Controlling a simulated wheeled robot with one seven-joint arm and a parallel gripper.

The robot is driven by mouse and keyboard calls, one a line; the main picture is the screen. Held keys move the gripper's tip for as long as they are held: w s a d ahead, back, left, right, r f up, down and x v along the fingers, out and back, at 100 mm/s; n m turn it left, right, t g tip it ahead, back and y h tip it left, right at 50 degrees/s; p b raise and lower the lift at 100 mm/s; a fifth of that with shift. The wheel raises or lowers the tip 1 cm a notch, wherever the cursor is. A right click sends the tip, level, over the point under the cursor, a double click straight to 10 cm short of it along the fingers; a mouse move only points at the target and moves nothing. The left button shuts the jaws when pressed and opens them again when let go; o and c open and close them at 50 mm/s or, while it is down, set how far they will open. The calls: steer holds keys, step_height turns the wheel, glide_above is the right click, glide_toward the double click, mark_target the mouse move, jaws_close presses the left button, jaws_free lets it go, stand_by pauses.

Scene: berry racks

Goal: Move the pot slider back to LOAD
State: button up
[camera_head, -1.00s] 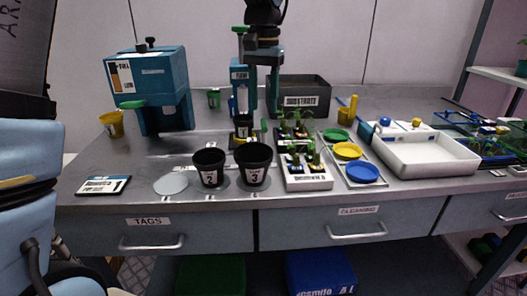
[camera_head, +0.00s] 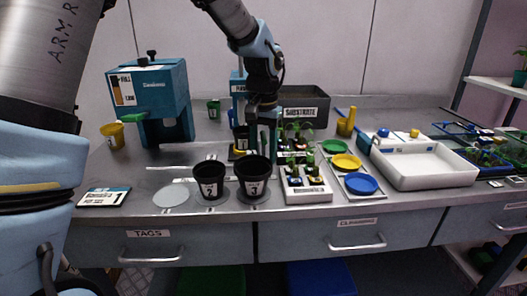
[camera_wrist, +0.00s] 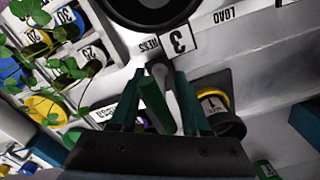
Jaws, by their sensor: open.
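The press (camera_head: 238,84) is a teal stand behind the numbered pots, partly hidden by my arm. A small dark pot (camera_head: 241,138) with a white label is at its base; in the wrist view this pot (camera_wrist: 215,104) has a yellow band and rests at a dark slider plate (camera_wrist: 224,80). A green upright handle (camera_wrist: 154,106) is between the fingers of my gripper (camera_wrist: 160,78), with no clear contact. The labels PRESS and LOAD are on the bench in the wrist view. In the head view my gripper (camera_head: 263,150) is low, just right of the small pot, open.
Black pots 2 (camera_head: 210,182) and 3 (camera_head: 254,183) stand in front. A white seedling tray (camera_head: 306,192) is close to the right of my gripper. A substrate bin (camera_head: 308,106) is behind. A teal machine (camera_head: 150,95) stands at left.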

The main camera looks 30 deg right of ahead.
steer(key=shift+c, duration=0.3)
jaws_close()
stand_by(1.0)
